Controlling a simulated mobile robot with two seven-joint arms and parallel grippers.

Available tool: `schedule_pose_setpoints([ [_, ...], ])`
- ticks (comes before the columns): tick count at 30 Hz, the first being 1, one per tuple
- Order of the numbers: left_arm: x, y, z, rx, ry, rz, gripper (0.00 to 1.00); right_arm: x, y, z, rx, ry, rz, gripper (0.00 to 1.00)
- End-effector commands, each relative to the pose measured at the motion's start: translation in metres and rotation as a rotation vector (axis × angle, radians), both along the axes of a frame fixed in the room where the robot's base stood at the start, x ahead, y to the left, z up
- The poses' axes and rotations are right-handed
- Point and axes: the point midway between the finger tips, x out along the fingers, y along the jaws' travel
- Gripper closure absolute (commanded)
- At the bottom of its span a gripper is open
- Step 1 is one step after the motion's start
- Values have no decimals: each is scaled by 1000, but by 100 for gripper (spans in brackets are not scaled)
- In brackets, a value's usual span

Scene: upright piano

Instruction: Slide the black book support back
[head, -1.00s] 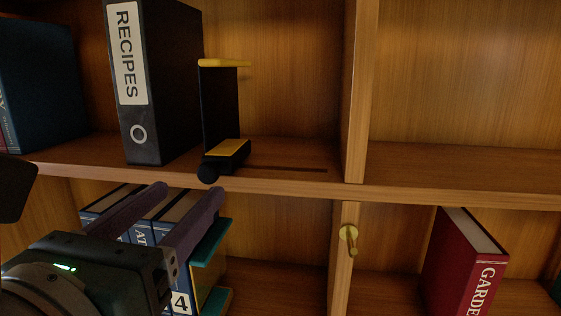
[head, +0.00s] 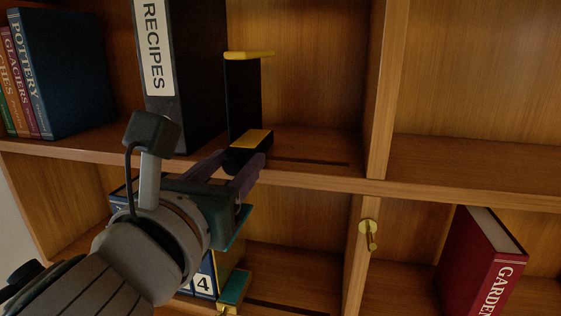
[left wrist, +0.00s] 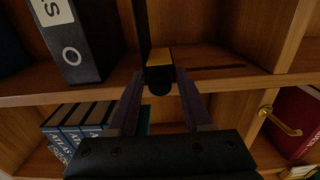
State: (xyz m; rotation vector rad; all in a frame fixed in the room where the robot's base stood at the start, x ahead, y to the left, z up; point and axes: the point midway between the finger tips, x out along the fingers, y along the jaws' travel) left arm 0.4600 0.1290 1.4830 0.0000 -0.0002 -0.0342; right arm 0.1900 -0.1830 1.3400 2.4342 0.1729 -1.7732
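The black book support (head: 243,100) stands upright on the upper shelf, right of the black RECIPES binder (head: 185,75). It has a yellow top edge and a foot with a yellow top and a dark rounded front end. In the left wrist view the foot (left wrist: 159,62) shows between my fingertips. My left gripper (head: 242,158) is open at the shelf's front edge, one finger on each side of the foot's front end. I cannot tell whether either finger touches it. My right gripper is not in view.
A dark slot (head: 310,161) runs along the upper shelf right of the support, with bare shelf around it. An upright divider (head: 382,100) stands further right. Below are blue books (left wrist: 80,122), a teal book support (head: 235,288), a brass handle (head: 369,235) and a red book (head: 482,262).

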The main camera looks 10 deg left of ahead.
Motion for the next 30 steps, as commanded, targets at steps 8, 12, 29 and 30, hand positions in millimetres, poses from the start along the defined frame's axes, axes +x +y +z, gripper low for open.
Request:
schedule_pose_setpoints([
  [8, 0, 0, 0, 0, 0, 0, 90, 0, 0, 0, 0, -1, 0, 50],
  [12, 0, 0, 0, 0, 0, 0, 100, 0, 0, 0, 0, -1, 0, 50],
  [29, 0, 0, 0, 0, 0, 0, 100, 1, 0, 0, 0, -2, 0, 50],
  [30, 0, 0, 0, 0, 0, 0, 100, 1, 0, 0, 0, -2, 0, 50],
])
